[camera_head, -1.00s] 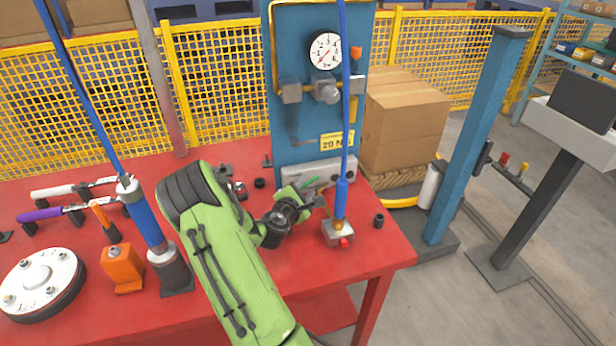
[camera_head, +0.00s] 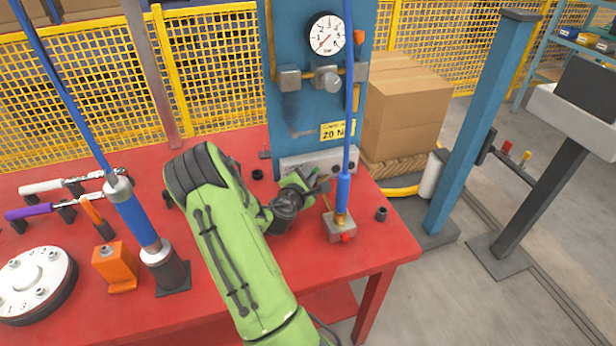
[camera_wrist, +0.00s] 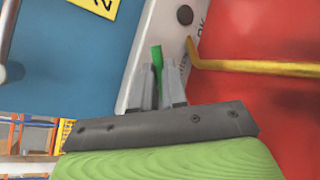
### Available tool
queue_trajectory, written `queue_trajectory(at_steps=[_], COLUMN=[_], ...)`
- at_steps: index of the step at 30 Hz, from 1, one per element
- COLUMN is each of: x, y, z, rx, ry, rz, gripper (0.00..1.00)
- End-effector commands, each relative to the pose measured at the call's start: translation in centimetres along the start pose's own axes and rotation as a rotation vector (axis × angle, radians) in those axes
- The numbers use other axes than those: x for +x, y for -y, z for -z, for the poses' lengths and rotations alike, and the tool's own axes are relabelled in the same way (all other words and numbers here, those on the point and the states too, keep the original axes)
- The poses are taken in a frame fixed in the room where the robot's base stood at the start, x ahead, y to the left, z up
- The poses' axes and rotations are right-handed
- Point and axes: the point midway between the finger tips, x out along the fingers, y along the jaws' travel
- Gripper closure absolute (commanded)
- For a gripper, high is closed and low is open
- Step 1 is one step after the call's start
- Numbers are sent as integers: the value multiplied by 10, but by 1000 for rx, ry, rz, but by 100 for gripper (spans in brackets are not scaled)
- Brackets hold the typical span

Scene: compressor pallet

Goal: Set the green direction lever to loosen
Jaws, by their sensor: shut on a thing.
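The green direction lever (camera_wrist: 157,57) shows between the two grey fingers of my gripper (camera_wrist: 164,90) in the wrist view. My gripper is shut on it. The lever stands out from a light grey panel (camera_wrist: 140,75) at the foot of the blue board. In the head view my gripper (camera_head: 318,184) is at that grey panel (camera_head: 300,163), and only a small green bit of the lever (camera_head: 313,172) shows. The lettering beside the lever is mostly hidden, so I cannot read which setting it points at.
A blue upright tool (camera_head: 343,190) with a grey block (camera_head: 340,229) stands just right of my gripper. A yellow rod (camera_wrist: 250,67) runs close by in the wrist view. A gauge (camera_head: 327,33) and valve are above.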

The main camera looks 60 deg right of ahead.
Motion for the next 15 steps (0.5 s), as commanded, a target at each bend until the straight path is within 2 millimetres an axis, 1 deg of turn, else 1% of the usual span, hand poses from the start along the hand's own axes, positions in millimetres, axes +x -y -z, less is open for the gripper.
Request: queue_trajectory(at_steps=[5, 9, 15], x=[0, -2, -6], y=[1, 0, -6], z=[2, 6, 4], rx=[-20, -105, -184], ry=[12, 70, 130], rz=[-7, -41, -71], gripper=[100, 100, 100])
